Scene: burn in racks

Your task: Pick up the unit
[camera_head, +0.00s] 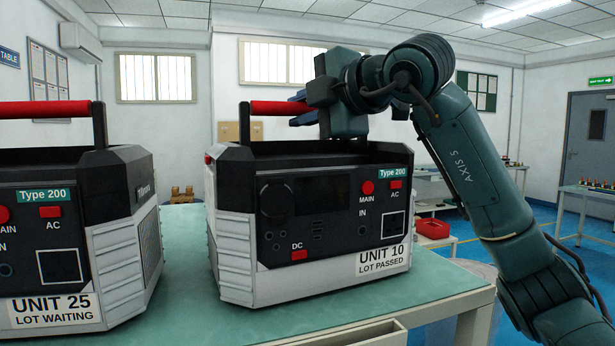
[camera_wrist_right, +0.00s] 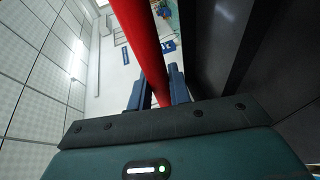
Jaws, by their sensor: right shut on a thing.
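A black and grey unit labelled UNIT 10, LOT PASSED (camera_head: 325,215) stands upright at the middle of the green table (camera_head: 425,290). Its bottom looks level with the tabletop, and I see no clear gap under it. A red carry handle (camera_head: 275,107) runs across its top. My right gripper (camera_head: 303,112) comes in from the right above the unit and is shut on this handle. In the right wrist view the red handle (camera_wrist_right: 140,35) runs between the blue fingers of the gripper (camera_wrist_right: 158,92). My left gripper is not in view.
A second unit, UNIT 25, LOT WAITING (camera_head: 115,250), stands close on the left, with a narrow gap between. A table with small parts (camera_head: 590,190) and a red bin (camera_head: 432,229) stand farther back right. The tabletop right of UNIT 10 is clear.

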